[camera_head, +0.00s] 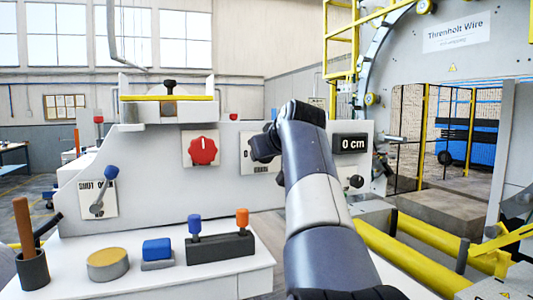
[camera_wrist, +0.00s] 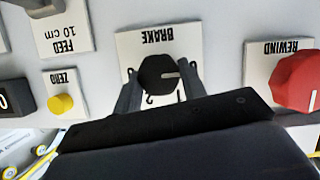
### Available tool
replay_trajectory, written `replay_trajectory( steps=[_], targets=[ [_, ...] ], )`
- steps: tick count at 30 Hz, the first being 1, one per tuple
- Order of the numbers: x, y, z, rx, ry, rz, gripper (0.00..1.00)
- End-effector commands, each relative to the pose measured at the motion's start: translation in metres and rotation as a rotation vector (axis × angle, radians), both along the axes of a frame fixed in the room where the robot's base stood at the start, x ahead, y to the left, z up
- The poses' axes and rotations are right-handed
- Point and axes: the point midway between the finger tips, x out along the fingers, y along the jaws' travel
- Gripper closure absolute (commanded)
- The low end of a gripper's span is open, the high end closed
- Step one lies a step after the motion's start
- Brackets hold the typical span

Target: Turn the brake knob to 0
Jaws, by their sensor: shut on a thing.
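The brake knob (camera_wrist: 157,73) is black and round, with a white pointer line that points right in the wrist view. Its white BRAKE plate (camera_wrist: 130,45) appears upside down there, with a 2 and a 1 visible below the knob. No 0 can be seen on the plate; the fingers cover part of it. My gripper (camera_wrist: 160,78) has one finger on each side of the knob and is shut on it. In the head view, my arm hides the knob, and only part of its plate (camera_head: 248,163) shows beside my gripper (camera_head: 263,150).
The red REWIND knob (camera_wrist: 300,82) is on the right in the wrist view. The yellow ZERO button (camera_wrist: 61,104) and FEED plate (camera_wrist: 66,38) are on the left. In the head view, a display (camera_head: 352,143) reads 0 cm and a lever (camera_head: 103,190) stands left.

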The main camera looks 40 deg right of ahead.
Motion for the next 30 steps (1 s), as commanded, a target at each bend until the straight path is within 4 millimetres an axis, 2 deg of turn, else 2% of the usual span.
replay_trajectory(
  steps=[13,14,18,21,30],
  targets=[
    [0.0005,-0.0002,-0.0036,-0.005,0.011,0.002,0.83],
    [0.0005,-0.0001,-0.0037,-0.005,0.011,0.002,0.58],
    [0.0004,-0.0001,-0.0027,-0.006,0.008,0.001,0.47],
    [0.0003,-0.0001,-0.0020,-0.007,0.007,0.000,0.39],
    [-0.0035,0.0010,0.0005,-0.007,0.004,0.000,0.39]
  ],
)
